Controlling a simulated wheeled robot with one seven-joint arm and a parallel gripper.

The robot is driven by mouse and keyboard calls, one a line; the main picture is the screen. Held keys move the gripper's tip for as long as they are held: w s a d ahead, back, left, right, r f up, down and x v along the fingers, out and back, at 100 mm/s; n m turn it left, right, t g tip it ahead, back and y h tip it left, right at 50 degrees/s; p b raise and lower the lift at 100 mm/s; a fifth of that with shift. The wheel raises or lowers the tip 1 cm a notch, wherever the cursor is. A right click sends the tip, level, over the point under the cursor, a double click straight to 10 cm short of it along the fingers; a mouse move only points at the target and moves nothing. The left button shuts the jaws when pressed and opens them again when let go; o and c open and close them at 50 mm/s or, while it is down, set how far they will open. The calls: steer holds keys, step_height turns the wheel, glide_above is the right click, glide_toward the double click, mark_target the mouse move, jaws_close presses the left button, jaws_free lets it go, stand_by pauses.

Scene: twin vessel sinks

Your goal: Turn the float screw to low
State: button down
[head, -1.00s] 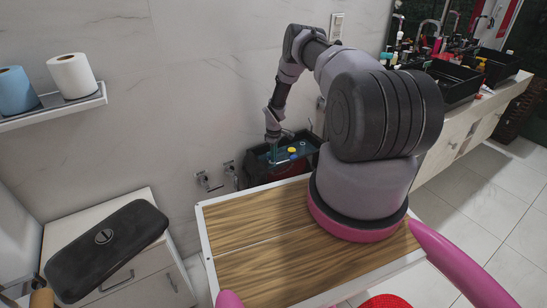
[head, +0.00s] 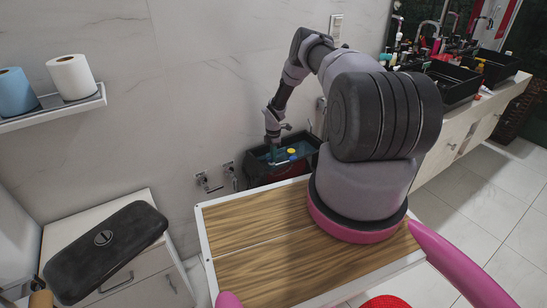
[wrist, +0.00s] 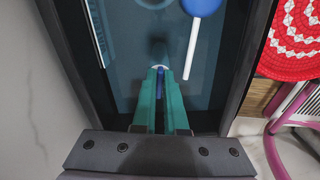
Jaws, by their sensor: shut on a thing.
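The open cistern tank (head: 310,164) stands against the wall, dark-walled with bluish water inside. My gripper (head: 277,157) reaches down into its left part. A blue round float (wrist: 201,5) with a white rod (wrist: 190,55) lies just right of the fingertips.
The tank's side walls stand close on both sides of my gripper. The marble wall (head: 215,90) is right behind the tank. Pipe valves (head: 207,181) stick out left of it. A cabinet with a black case (head: 115,255) stands at the lower left.

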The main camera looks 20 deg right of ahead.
steer(key=shift+w+n, duration=0.1)
steer(key=shift+n, duration=0.7)
steer(key=c, duration=1)
jaws_free()
steer(key=shift+o, duration=0.2)
step_height(320, 180, up, 11)
